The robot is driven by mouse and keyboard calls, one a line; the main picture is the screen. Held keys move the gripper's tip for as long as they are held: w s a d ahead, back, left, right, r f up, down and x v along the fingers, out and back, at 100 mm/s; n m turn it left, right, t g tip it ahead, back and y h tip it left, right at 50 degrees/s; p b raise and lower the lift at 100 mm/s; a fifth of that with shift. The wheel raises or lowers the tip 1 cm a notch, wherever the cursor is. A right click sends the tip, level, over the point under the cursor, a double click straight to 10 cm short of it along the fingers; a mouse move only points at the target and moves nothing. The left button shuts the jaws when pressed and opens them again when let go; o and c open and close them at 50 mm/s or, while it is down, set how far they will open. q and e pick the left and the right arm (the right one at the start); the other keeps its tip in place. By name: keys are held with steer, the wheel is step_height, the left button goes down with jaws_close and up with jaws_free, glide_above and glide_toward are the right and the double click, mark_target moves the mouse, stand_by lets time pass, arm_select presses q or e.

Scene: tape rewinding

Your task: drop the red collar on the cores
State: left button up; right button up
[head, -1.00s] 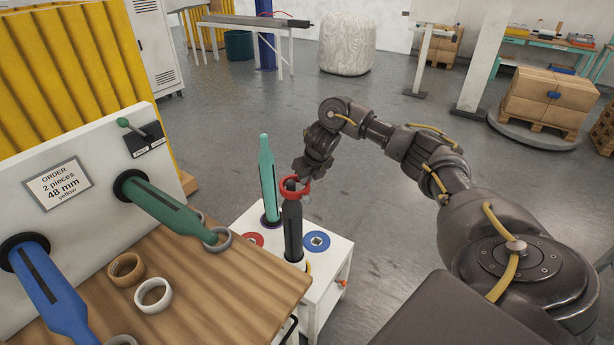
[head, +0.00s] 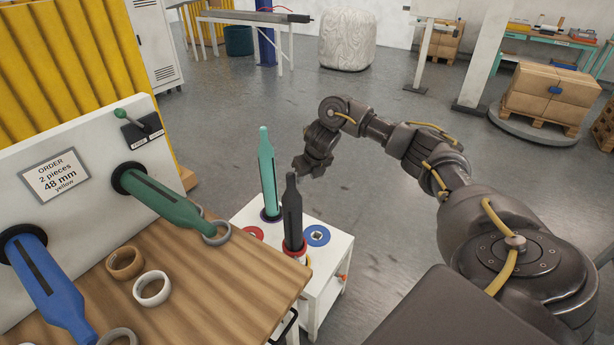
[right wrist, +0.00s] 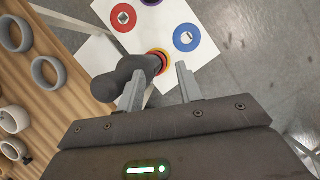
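The red collar (head: 294,253) sits low around the base of the dark grey spindle (head: 292,212) on the white stand. In the right wrist view the red collar (right wrist: 162,53) rests around the spindle's foot, with a yellow edge, likely the cores, just below it. The cores are mostly hidden. My right gripper (head: 308,168) is beside the spindle's top in the head view. My left gripper is not in view.
A teal spindle (head: 267,172) stands close behind the grey one. The white stand (head: 325,268) also carries a red disc (head: 252,232) and a blue disc (head: 317,236). The wooden table (head: 210,290) at left holds several rings, with green and blue mandrels overhead.

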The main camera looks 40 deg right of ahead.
steer(key=p+v, duration=0.3)
steer(key=v, duration=0.7)
steer(key=shift+r, duration=0.4)
steer(key=shift+s, duration=0.1)
stand_by(0.6)
